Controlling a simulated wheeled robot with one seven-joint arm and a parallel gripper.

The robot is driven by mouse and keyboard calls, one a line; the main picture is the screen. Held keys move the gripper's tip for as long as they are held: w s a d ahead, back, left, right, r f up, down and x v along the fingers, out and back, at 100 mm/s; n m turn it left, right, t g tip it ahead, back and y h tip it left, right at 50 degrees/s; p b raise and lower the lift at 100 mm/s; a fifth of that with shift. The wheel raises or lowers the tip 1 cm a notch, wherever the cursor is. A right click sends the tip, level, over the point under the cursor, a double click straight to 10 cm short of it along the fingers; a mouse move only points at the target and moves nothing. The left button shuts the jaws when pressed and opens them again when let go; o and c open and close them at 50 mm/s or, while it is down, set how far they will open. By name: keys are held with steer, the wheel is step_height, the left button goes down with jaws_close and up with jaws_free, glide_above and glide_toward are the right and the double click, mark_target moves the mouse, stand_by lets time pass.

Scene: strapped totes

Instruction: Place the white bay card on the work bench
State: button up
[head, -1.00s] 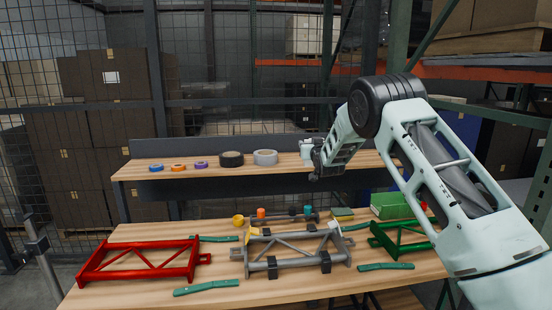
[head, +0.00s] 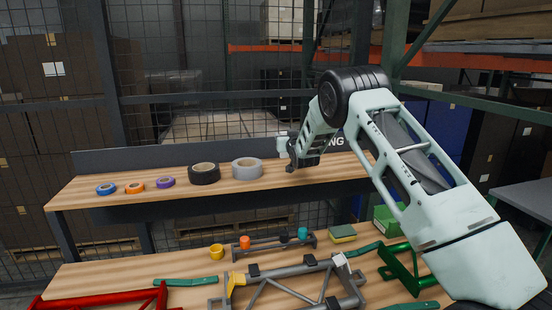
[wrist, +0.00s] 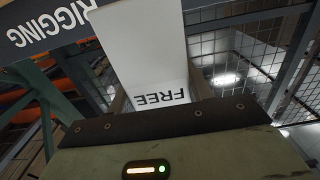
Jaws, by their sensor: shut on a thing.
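The white bay card (wrist: 145,45) fills the upper middle of the wrist view, with the word FREE upside down near its lower edge. My gripper (head: 290,155) is shut on it, and a small white part of the card (head: 283,147) shows beside the gripper in the head view. The gripper is in the air in front of the raised wooden shelf. Which surface is the work bench is not labelled: a wooden bench (head: 90,278) stands in front, and a bare grey table top (head: 530,198) shows at the right edge.
Tape rolls (head: 204,173) stand along the raised shelf (head: 80,195). A red frame (head: 100,300), a grey frame (head: 300,285), a green frame (head: 402,265) and green straps (head: 185,281) crowd the wooden bench. Rack posts (head: 398,40) stand behind my arm.

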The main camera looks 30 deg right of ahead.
mark_target(286, 154)
steer(key=shift+f+p, duration=0.95)
steer(key=shift+f, duration=2.4)
steer(key=o, duration=1)
steer(key=shift+c, duration=0.2)
steer(key=shift+s, duration=0.1)
